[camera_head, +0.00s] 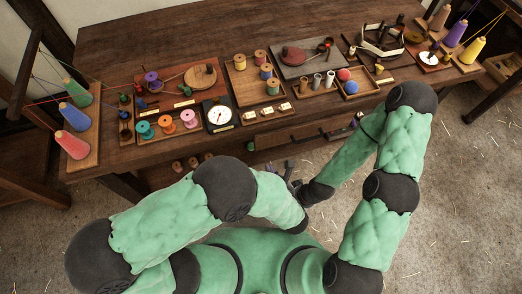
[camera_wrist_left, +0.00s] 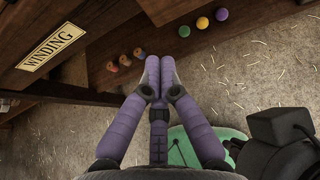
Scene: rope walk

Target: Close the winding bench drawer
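The winding bench (camera_head: 130,60) spans the head view. Its drawer (camera_head: 295,135) shows as a light wooden front under the bench's front edge, right of centre; it looks a little out, but how far I cannot tell. A WINDING plate (camera_wrist_left: 50,47) shows on dark wood at the left in the left wrist view. My left gripper (camera_head: 289,170) is low in front of the bench, apart from the drawer front. In the left wrist view its purple fingers (camera_wrist_left: 160,75) are together with nothing visible between them. My right arm ends near it; its fingers cannot be made out.
Spools, a dial (camera_head: 219,115) and yarn balls (camera_head: 344,75) crowd the bench top. Small wooden spools (camera_wrist_left: 124,60) and coloured balls (camera_wrist_left: 202,23) sit in rows below, near the gripper. Yarn cones (camera_head: 78,117) stand at the left end. The straw-strewn floor (camera_head: 460,200) is open.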

